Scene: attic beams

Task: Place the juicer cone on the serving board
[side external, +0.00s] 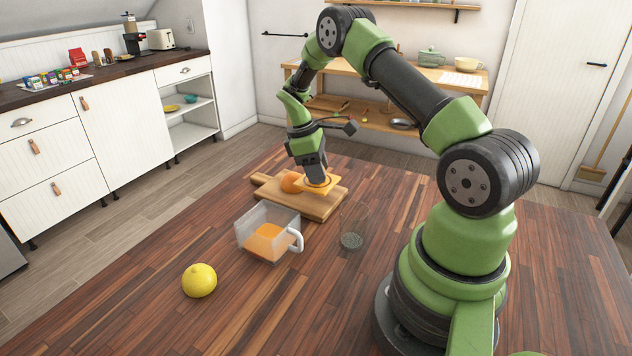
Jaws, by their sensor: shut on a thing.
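The juicer cone (328,182), an orange-yellow piece with a flat plate, is in my gripper (316,180), which is shut on it. The gripper points down over the far right part of the wooden serving board (318,209). The cone is at or just above the board's surface; I cannot tell whether it touches. The fingers hide part of the cone. A round orange fruit (291,182) sits on the board just left of the cone.
A clear jug (266,236) with orange contents and a white handle stands in front of the board. An empty clear glass (352,232) stands right of it. A yellow lemon (199,280) lies front left. The table's front middle is clear.

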